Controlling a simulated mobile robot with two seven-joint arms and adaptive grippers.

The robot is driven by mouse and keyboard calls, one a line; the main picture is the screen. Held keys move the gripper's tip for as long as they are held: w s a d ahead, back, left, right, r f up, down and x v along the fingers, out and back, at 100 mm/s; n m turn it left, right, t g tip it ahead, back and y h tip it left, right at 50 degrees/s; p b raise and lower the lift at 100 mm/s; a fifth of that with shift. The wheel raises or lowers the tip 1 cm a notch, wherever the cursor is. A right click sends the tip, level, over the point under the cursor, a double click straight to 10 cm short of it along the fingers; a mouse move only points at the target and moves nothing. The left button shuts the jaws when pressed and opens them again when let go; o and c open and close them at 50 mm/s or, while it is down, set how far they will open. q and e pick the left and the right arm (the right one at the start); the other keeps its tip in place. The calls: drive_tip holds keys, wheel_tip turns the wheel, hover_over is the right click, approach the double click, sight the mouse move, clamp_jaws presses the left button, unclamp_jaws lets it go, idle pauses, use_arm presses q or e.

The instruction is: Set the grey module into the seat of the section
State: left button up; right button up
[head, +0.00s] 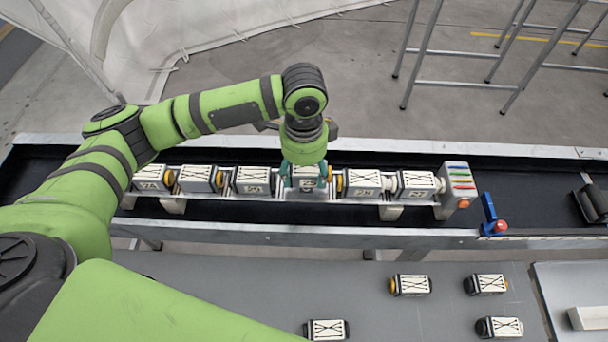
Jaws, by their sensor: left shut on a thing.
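The section (288,198) is a long pale rail lying in a black trough, with a row of grey modules with white marked labels along it. My left gripper (305,178), with teal fingers, points down over the middle of the row. It is shut on a grey module (306,185), whose upper part and ends are partly hidden by the fingers. The held module is in line with its neighbours, at the gap between them. The seat under it is hidden, so I cannot tell whether it is fully down. My right gripper is not in view.
A grey end block (457,178) with coloured stripes closes the row on the right. A blue bracket with a red knob (490,215) stands beyond it. Several loose modules (411,284) lie on the grey table (220,290) in front. Metal stands (460,84) are behind.

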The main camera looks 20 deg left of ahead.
sight(304, 180)
use_arm(q)
wheel_tip(304, 180, down, 3)
drive_tip(key=shift+r+p, duration=0.1)
drive_tip(key=shift+p, duration=0.25)
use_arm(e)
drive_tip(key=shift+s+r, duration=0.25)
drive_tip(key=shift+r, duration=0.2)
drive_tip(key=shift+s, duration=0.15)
use_arm(q)
drive_tip(key=o, duration=1.6)
drive_tip(key=shift+f, duration=0.2)
drive_tip(key=shift+c, duration=0.2)
wheel_tip(304, 180, up, 12)
drive_tip(key=b, duration=0.2)
drive_tip(key=shift+r+b, duration=0.2)
drive_tip(key=shift+b, duration=0.15)
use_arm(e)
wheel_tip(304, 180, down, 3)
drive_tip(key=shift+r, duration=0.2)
